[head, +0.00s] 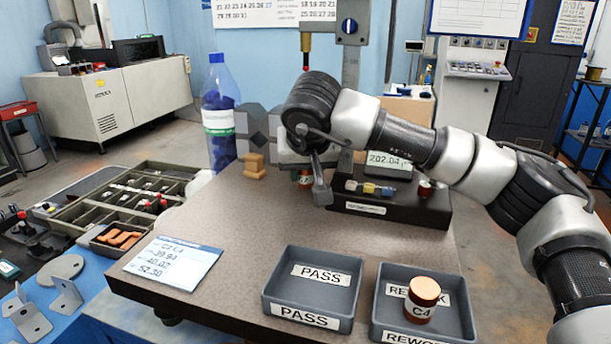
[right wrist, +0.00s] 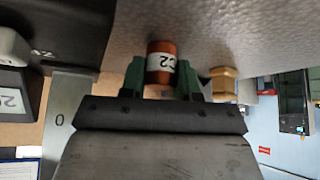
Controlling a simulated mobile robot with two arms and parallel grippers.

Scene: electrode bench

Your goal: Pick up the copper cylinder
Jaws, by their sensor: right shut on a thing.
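A copper cylinder labelled C2 (right wrist: 161,62) sits between the two green fingers of my right gripper (right wrist: 161,82), which is shut on it. In the head view a copper cylinder (head: 304,180) shows partly behind my right gripper (head: 318,178) near the back of the bench; most of it is hidden. Another copper cylinder labelled C4 (head: 422,298) stands upright in the REWORK tray (head: 462,318). My left gripper is not in view.
An empty PASS tray (head: 278,270) stands left of the REWORK tray. A brass piece (head: 254,168), a blue bottle (head: 220,118) and a dark device with a display (head: 430,208) stand near the gripper. A paper card (head: 172,262) lies at left. The bench's middle is clear.

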